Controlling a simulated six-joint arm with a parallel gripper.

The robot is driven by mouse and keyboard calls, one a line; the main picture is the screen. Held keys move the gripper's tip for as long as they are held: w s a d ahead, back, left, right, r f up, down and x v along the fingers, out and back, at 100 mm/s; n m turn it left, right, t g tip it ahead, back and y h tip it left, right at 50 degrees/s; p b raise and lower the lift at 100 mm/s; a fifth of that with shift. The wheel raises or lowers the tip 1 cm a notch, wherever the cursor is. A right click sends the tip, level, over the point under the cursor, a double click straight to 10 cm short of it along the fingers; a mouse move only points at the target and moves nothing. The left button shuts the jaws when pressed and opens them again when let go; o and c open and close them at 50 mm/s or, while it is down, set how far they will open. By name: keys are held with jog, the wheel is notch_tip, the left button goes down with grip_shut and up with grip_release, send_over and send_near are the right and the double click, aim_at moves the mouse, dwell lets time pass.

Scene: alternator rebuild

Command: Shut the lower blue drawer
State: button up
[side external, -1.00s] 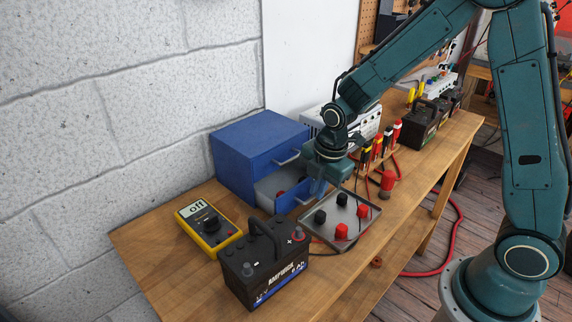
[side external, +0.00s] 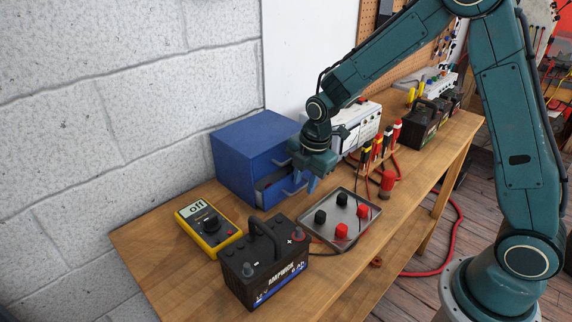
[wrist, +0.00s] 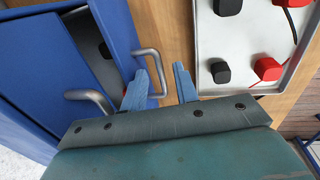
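The blue drawer cabinet (side external: 238,160) stands against the wall at the back of the bench. Its lower drawer (side external: 272,196) sticks out a little way; the wrist view shows the lower drawer's front (wrist: 113,28) with a narrow dark opening behind it and a dark item partly visible inside. My gripper (side external: 303,184) is at the drawer's front, pointing down. In the wrist view my gripper (wrist: 163,84) has its fingers apart with nothing held between them. The left finger overlaps the lower drawer's handle (wrist: 155,70); I cannot tell whether they touch. The upper drawer's handle (wrist: 92,98) shows closer by.
A metal tray (side external: 337,228) with red and black caps lies just right of my gripper. A black battery (side external: 262,272) and a yellow multimeter (side external: 208,225) stand in front.

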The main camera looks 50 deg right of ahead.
notch_tip(320, 180, up, 14)
jog(key=s, duration=0.2)
jog(key=shift+s+f, duration=0.2)
jog(key=shift+s, duration=0.05)
dwell(0.4)
jog(key=shift+d+f, duration=0.1)
jog(key=shift+d, duration=0.05)
grip_shut()
jog(key=s+d+f+m+t+y, duration=0.1)
jog(key=s+d+f+t+y, duration=0.2)
jog(key=s, duration=0.5)
jog(key=shift+d+f+y, duration=0.3)
jog(key=shift+f+y, duration=0.4)
jog(key=shift+f, duration=0.15)
